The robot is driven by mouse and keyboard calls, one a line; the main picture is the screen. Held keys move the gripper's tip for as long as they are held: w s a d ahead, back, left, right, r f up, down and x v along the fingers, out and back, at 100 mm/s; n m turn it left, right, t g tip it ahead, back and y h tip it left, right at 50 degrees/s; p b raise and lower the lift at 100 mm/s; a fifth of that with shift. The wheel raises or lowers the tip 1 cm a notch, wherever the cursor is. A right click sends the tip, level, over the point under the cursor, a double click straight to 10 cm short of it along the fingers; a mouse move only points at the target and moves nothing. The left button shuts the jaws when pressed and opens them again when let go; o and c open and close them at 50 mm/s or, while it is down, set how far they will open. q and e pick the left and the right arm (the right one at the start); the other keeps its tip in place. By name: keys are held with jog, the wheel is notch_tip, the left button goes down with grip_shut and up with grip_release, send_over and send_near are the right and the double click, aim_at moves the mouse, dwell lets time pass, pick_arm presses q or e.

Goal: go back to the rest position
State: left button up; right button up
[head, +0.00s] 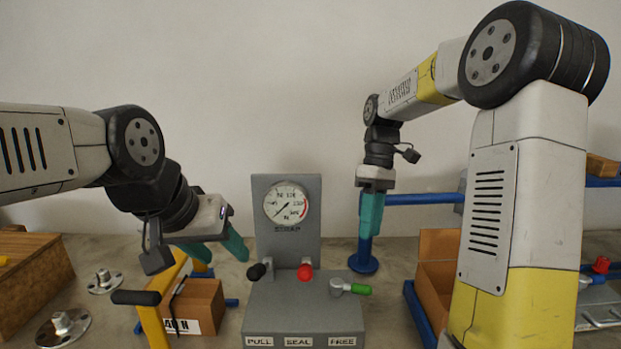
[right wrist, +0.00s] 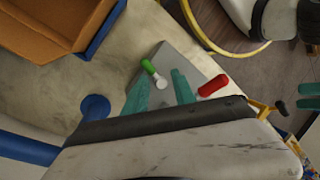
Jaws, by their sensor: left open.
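My left gripper (head: 226,254) is at the left of the head view, its two teal fingers spread with nothing between them. It hangs above a brown box and left of the grey gauge stand. My right gripper (head: 370,232) points down, right of the gauge panel and above the table. In the right wrist view its teal fingers (right wrist: 157,82) stand apart. The green-handled lever (right wrist: 150,67) shows beyond them, and no held thing is visible. In the head view the fingers are seen nearly edge-on.
The grey stand (head: 303,304) carries a dial gauge (head: 286,203), with black, red (head: 305,271) and green (head: 357,290) handles. A yellow frame (head: 152,322) and box (head: 200,300) lie below my left gripper. A blue post (head: 363,262) and open carton (head: 436,248) stand right.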

jog(key=s+r+m+t, duration=0.2)
jog(key=s+m+t, duration=0.3)
jog(key=s, duration=0.3)
jog(key=s+r+m+t+y, duration=0.1)
jog(key=s+m+t, duration=0.3)
jog(key=s, duration=0.4)
jog(key=shift+s+d+r+m+t, duration=0.25)
jog(key=shift+d+r+m+t, duration=0.15)
jog(key=shift+r, duration=0.45)
jog(key=shift+a, duration=0.15)
